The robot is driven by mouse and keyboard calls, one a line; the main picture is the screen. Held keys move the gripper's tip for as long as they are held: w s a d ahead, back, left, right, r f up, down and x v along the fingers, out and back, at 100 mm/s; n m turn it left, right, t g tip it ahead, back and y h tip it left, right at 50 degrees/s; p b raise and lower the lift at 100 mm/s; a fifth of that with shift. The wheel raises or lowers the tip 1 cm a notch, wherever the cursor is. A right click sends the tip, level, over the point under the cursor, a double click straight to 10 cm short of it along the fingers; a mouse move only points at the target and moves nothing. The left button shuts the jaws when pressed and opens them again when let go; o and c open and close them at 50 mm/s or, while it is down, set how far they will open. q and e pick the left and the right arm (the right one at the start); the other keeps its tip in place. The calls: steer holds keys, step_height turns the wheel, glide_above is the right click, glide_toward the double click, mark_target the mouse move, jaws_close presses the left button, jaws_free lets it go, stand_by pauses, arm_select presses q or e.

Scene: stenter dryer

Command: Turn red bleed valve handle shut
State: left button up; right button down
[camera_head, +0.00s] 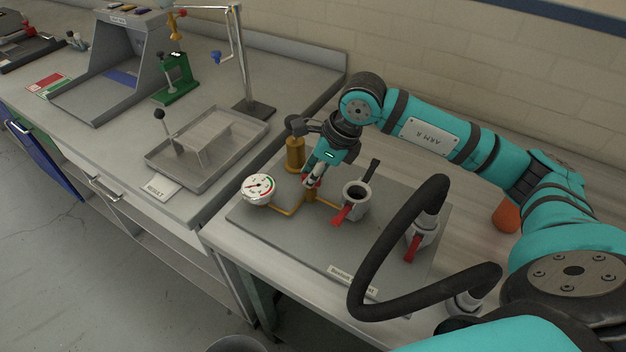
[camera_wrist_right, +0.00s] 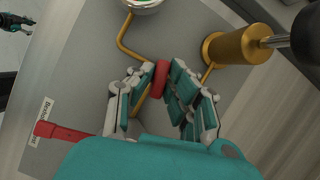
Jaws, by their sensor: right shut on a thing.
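The red bleed valve handle (camera_wrist_right: 161,77) sits between the fingertips of my right gripper (camera_wrist_right: 160,92) in the right wrist view. The fingers are shut on it from both sides. In the head view my right gripper (camera_head: 313,180) reaches down over the brass bleed valve (camera_head: 311,194), and only a little red shows beside the fingers. A brass pipe (camera_head: 284,211) runs from the valve to a round pressure gauge (camera_head: 258,188). At the upper left of the right wrist view a small teal part (camera_wrist_right: 15,22) looks like my left gripper; its fingers are unclear.
A brass cylinder (camera_head: 295,155) stands behind the valve. Two grey couplings with red levers (camera_head: 341,215) (camera_head: 413,246) stand to the right. A thick black hose (camera_head: 357,278) loops over the board's front right. A grey tray (camera_head: 170,178) lies on the left bench.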

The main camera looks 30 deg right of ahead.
steer(key=shift+s+f+m+t+h+b, duration=0.15)
steer(key=shift+m+t+h+b, duration=0.2)
steer(key=shift+m+b, duration=0.7)
steer(key=shift+m, duration=0.45)
steer(key=c, duration=1.3)
jaws_free()
steer(key=shift+r, duration=0.2)
steer(key=v, duration=1.1)
steer(key=shift+s+r, duration=0.1)
steer(key=shift+r, duration=0.3)
